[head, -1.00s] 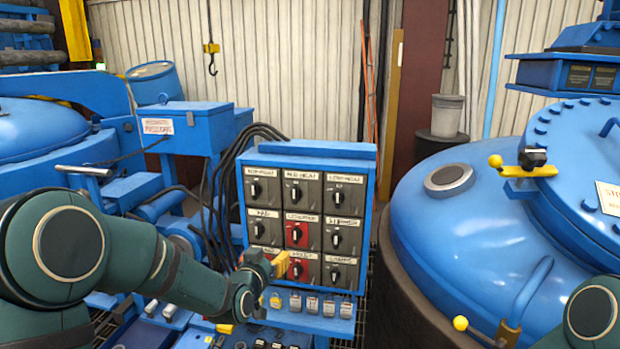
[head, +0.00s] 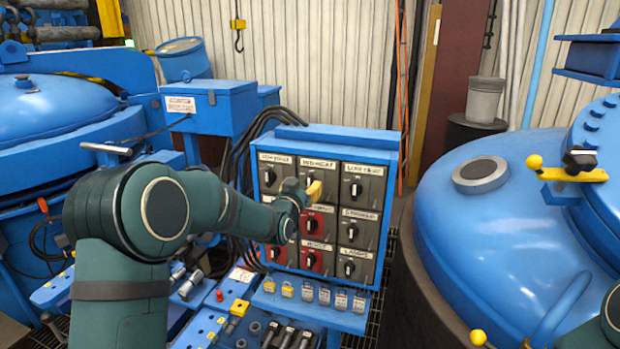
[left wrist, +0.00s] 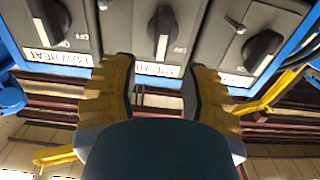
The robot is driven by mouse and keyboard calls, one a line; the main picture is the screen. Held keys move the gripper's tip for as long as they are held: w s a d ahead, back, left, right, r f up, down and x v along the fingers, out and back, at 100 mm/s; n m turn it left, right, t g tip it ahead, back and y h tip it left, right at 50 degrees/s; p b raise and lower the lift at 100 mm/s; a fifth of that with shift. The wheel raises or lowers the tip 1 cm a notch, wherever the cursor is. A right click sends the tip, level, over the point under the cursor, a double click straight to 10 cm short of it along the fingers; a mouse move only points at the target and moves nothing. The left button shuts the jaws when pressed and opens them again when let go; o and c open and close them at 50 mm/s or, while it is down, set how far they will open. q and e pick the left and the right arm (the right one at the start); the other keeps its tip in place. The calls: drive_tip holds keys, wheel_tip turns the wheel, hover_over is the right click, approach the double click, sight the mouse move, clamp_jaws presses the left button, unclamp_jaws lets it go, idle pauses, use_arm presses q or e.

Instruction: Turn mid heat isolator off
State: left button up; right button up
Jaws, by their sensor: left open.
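The blue isolator panel (head: 390,230) carries a grid of black rotary knobs on grey and red plates. The mid heat isolator (head: 313,172) is top middle, its knob partly behind my left gripper (head: 313,190). In the left wrist view, upside down, the mid heat knob (left wrist: 162,32) is roughly vertical in the picture, between the low heat knob (left wrist: 48,22) and another knob. My open left gripper (left wrist: 163,85) has its yellow fingers either side of the mid heat label, apart from the knob. My right gripper is out of view.
A shelf of padlocks (head: 308,294) juts out below the panel. Black cables (head: 236,155) run along its left side. A blue furnace vessel (head: 480,230) stands to the right and another blue vessel (head: 60,105) to the left.

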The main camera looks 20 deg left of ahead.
sight(309, 179)
use_arm(q)
drive_tip(key=shift+w+d, duration=0.1)
drive_tip(key=shift+w, duration=2.6)
clamp_jaws()
